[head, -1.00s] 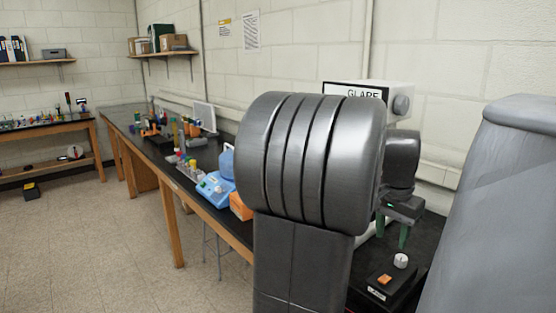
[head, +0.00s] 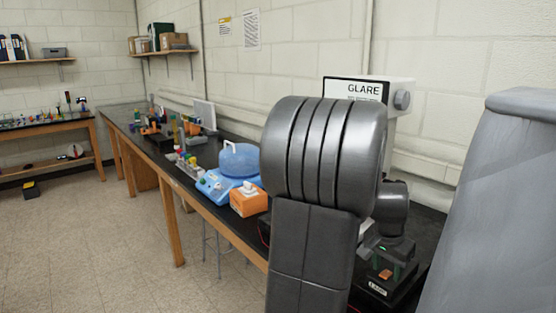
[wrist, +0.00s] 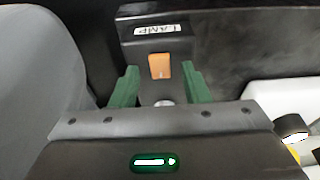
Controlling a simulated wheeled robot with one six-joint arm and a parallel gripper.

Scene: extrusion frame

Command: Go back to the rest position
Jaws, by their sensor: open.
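My gripper (head: 383,266) is low over the black lamp box (head: 377,291) on the bench, at the lower right of the head view. In the wrist view, my gripper's green fingers (wrist: 160,88) are apart, with nothing held between them. The box, labelled LAMP, shows there too (wrist: 196,48). Its orange switch (wrist: 160,67) lies between the fingertips in the picture, and a pale round knob (wrist: 163,102) is partly hidden by my gripper body. I cannot tell whether the fingers touch the box.
A white device marked GLARE (head: 400,86) stands behind my arm against the wall. The floor (head: 90,240) at left is open.

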